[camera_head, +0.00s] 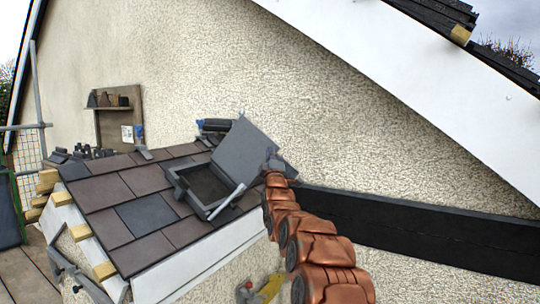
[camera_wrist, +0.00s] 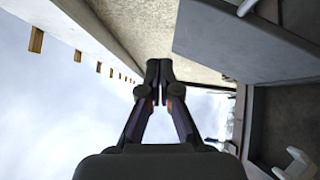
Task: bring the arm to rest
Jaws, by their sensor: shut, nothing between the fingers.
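My arm (camera_head: 310,245) is copper-coloured and reaches from the lower right of the head view up to the small roof. My gripper (camera_wrist: 158,80) shows in the wrist view with its two dark fingers together and nothing between them. In the head view the arm's far end is beside the raised grey lid (camera_head: 245,145) of a roof window, and the fingertips are too small to make out there. The lid also fills the upper right of the wrist view (camera_wrist: 245,45), apart from the fingers in the picture.
The open roof window's frame (camera_head: 200,205) sits among brown and grey slates (camera_head: 145,178). A dark band (camera_head: 420,232) runs along the rough wall (camera_head: 350,140) at right. A yellow object (camera_head: 270,288) is low beside my arm. A wooden shelf (camera_head: 118,108) hangs behind.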

